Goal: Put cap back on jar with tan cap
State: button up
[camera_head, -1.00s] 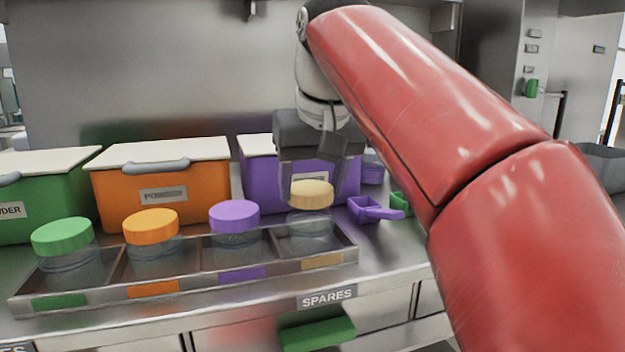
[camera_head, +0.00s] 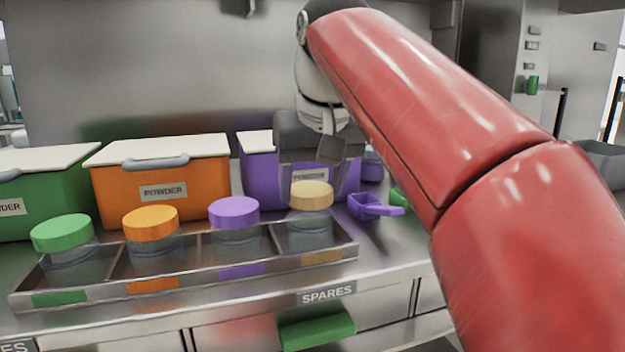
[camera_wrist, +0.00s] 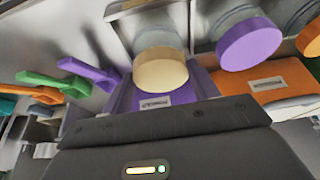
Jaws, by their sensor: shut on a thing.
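The tan cap (camera_head: 311,194) sits on or just over the clear jar (camera_head: 306,233) in the right-hand compartment of the metal tray. I cannot tell if it is fully seated. It looks about level. My gripper (camera_head: 311,188) reaches down from above and is shut on the tan cap. The wrist view shows the tan cap (camera_wrist: 160,72) beyond my dark gripper body, with the clear jar (camera_wrist: 155,35) right behind it. The fingertips are hard to make out in the wrist view.
Jars with purple (camera_head: 234,212), orange (camera_head: 150,223) and green (camera_head: 62,232) caps stand left in the metal tray (camera_head: 190,282). Purple (camera_head: 255,170), orange (camera_head: 205,180) and green (camera_head: 50,195) bins stand behind. A purple scoop (camera_head: 368,207) lies close on the right.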

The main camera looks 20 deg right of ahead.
jog(key=shift+f, duration=0.5)
dwell(1.2)
jog(key=o, duration=1.4)
jog(key=shift+c, duration=0.2)
jog(key=shift+r+p, duration=1.35)
jog(key=shift+r, duration=2.15)
jog(key=shift+c, duration=0.4)
grip_shut()
jog(key=shift+f, duration=0.2)
jog(key=shift+f+b, duration=2.05)
jog(key=shift+f, duration=0.55)
